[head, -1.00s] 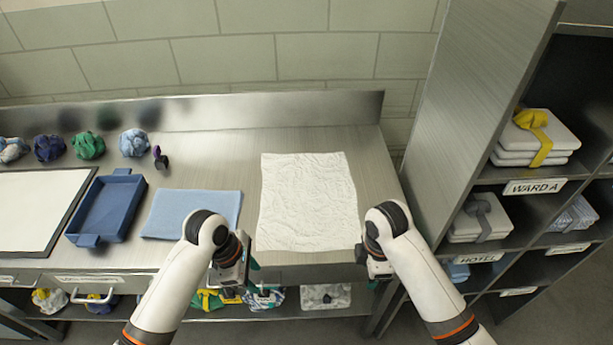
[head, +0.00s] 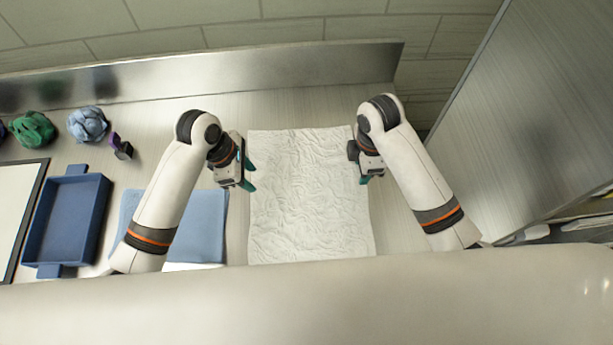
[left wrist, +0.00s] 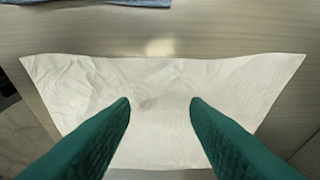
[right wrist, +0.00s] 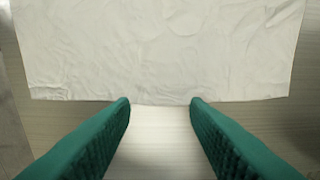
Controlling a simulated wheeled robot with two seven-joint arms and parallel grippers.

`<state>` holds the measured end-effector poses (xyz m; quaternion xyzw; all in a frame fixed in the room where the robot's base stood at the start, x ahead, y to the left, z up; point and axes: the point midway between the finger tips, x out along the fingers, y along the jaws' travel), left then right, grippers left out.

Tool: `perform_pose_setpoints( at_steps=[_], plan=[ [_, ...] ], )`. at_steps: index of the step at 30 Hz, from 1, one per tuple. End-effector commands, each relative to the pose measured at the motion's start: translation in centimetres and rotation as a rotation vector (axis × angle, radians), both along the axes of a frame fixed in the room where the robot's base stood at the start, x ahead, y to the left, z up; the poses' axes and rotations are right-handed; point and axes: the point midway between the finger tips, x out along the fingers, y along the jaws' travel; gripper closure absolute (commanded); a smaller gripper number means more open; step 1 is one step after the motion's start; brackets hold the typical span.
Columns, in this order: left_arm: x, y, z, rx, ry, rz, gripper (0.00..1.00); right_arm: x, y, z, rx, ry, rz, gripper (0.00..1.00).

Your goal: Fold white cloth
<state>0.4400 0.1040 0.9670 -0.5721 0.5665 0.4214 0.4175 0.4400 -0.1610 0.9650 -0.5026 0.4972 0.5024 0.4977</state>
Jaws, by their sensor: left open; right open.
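The white cloth (head: 308,200) lies flat and wrinkled on the steel table, spread out as a rough rectangle. My left gripper (head: 251,175) is at the cloth's left edge in the head view, open and empty. In the left wrist view the cloth (left wrist: 160,90) spreads beyond the green fingers (left wrist: 160,105). My right gripper (head: 364,172) is at the cloth's right edge, open and empty. In the right wrist view the fingertips (right wrist: 160,102) are at the near edge of the cloth (right wrist: 160,50). I cannot tell whether the fingers touch it.
A blue folded cloth (head: 205,225) lies left of the white cloth, partly behind my left arm. A blue tray (head: 70,222), a light-blue bundle (head: 88,125), a green bundle (head: 33,131) and a small dark purple item (head: 121,147) are further left. A cabinet side (head: 530,110) stands right.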

Motion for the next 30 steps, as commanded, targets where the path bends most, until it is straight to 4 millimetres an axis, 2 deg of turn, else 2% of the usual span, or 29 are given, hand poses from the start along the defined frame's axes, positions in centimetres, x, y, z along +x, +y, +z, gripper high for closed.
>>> perform_pose_setpoints(
  at_steps=[6,13,30],
  plan=[
    [-0.1,0.1,-3.5,0.003,0.005,0.0,0.58,-0.1,0.0,-3.5,0.0,0.004,-0.001,0.58],
    [0.0,0.1,-6.3,0.002,0.002,-0.001,0.58,-0.1,0.0,-6.3,0.0,0.003,-0.001,0.58],
    [0.0,0.0,-7.7,0.001,0.0,0.0,0.58,0.0,0.0,-7.6,0.0,0.0,0.0,0.58]
  ],
)
